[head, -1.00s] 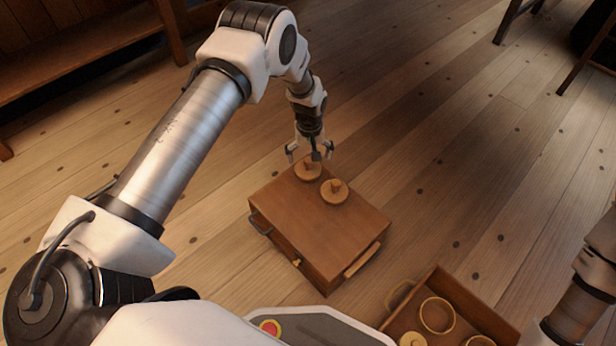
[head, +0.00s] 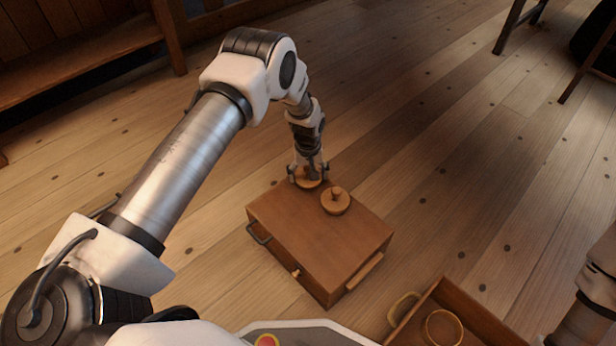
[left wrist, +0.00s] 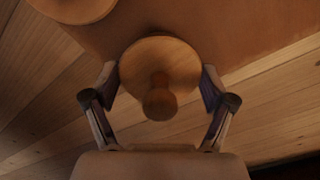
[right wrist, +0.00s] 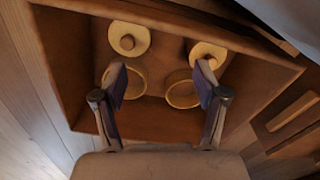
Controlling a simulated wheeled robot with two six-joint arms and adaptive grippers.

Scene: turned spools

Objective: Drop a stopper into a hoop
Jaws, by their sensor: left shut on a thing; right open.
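My left gripper (head: 309,176) is shut on a wooden stopper (left wrist: 165,62) at the far corner of the closed wooden box (head: 315,250). The stopper is a round disc with a knob, its rim between the two fingers in the left wrist view (left wrist: 160,92). I cannot tell whether it still touches the box top. A second stopper (head: 335,204) sits on the box just right of the gripper. In the right wrist view my open right gripper (right wrist: 160,88) is above an open tray (right wrist: 75,85) holding two hoops (right wrist: 135,92) (right wrist: 183,103) and two stoppers (right wrist: 128,27) (right wrist: 207,48).
In the head view the tray (head: 476,309) is at the bottom right, partly cut off, with a hoop (head: 443,341) showing. The box has handles on its sides. A wooden bench (head: 85,50) stands at the back left. The plank floor (head: 430,150) is clear beyond the box.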

